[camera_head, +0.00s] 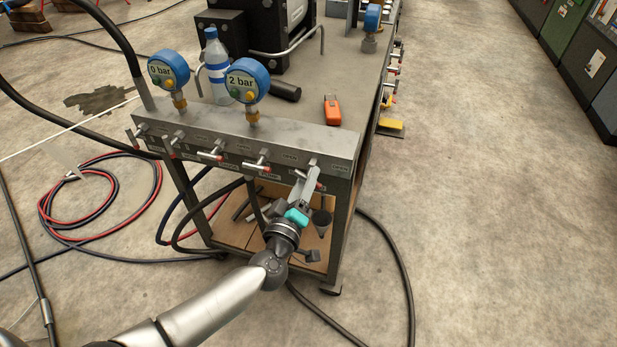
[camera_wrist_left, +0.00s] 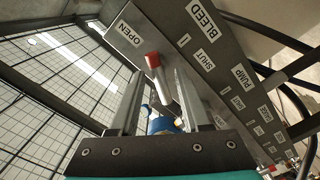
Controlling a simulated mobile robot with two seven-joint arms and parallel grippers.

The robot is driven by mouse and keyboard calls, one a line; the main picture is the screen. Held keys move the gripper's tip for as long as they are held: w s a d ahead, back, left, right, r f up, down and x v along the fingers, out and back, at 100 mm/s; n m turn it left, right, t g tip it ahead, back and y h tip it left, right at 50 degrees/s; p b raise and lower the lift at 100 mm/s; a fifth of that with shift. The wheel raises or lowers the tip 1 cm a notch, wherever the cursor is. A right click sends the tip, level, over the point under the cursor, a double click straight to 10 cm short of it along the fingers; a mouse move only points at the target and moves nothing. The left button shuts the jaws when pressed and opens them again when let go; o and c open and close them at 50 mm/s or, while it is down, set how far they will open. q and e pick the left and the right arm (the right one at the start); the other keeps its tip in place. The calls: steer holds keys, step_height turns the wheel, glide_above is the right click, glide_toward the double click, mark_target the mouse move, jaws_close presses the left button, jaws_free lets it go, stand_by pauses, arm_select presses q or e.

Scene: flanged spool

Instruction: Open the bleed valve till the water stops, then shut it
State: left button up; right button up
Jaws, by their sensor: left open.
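The bleed valve has a silver lever with a red tip (camera_wrist_left: 152,60). In the left wrist view it sits between the labels OPEN (camera_wrist_left: 130,33) and SHUT (camera_wrist_left: 208,60), near the word BLEED (camera_wrist_left: 207,17). In the head view the valve (camera_head: 313,163) is at the right end of the bench's front panel. My left gripper (camera_head: 304,184) is at this valve, open. In the left wrist view its fingers (camera_wrist_left: 157,85) stand on either side of the lever, and contact is unclear. No running water shows. My right gripper is out of view.
Several similar red-tipped levers (camera_head: 210,155) line the panel (camera_head: 250,138) to the left. Above are gauges reading 0 bar (camera_head: 168,70) and 2 bar (camera_head: 246,80). A bottle (camera_head: 216,62) and an orange tool (camera_head: 332,110) stand on the bench. Hoses (camera_head: 110,195) lie on the floor; the right floor is clear.

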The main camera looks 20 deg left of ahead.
arm_select(q)
steer(key=shift+w, duration=1)
steer(key=shift+c, duration=0.4)
jaws_close()
